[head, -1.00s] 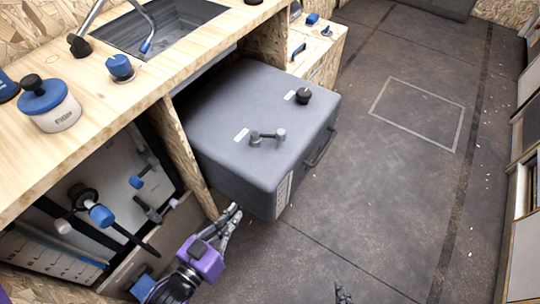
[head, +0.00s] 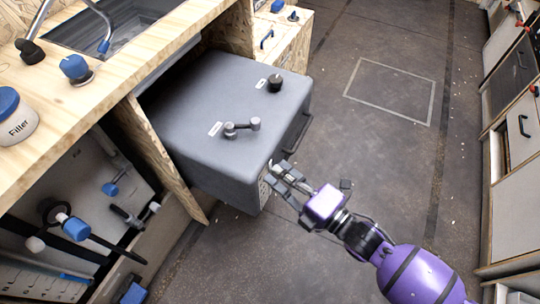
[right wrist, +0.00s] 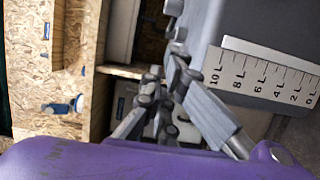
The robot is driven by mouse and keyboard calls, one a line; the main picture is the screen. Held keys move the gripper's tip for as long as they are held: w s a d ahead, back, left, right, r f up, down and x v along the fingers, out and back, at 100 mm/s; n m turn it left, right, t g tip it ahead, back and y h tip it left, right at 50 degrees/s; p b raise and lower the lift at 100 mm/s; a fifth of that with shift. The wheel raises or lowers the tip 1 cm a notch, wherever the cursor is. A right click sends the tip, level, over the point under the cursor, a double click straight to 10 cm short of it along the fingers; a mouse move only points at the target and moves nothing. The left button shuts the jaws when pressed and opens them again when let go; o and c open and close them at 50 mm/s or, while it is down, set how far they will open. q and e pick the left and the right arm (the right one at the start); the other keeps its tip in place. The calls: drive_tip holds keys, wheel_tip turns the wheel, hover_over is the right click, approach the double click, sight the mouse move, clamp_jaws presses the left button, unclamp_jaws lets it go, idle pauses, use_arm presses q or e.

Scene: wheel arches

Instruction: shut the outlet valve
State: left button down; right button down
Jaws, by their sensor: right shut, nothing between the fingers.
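A grey tank (head: 220,105) stands half out of an opening under the wooden counter. My left gripper is out of view.
The open compartment at left holds blue-handled fittings (head: 76,228) and pipes. A wooden divider (head: 160,160) stands between it and the tank. The counter above carries a sink (head: 115,25) and a filler pot (head: 12,115). The floor (head: 370,150) at right is clear.

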drive_tip(key=x, duration=0.8)
drive_tip(key=shift+w+a+b, duration=0.25)
drive_tip(key=shift+b, duration=0.05)
drive_tip(key=w, duration=0.3)
drive_tip(key=shift+w+a+f, duration=0.1)
drive_tip(key=shift+w, duration=0.5)
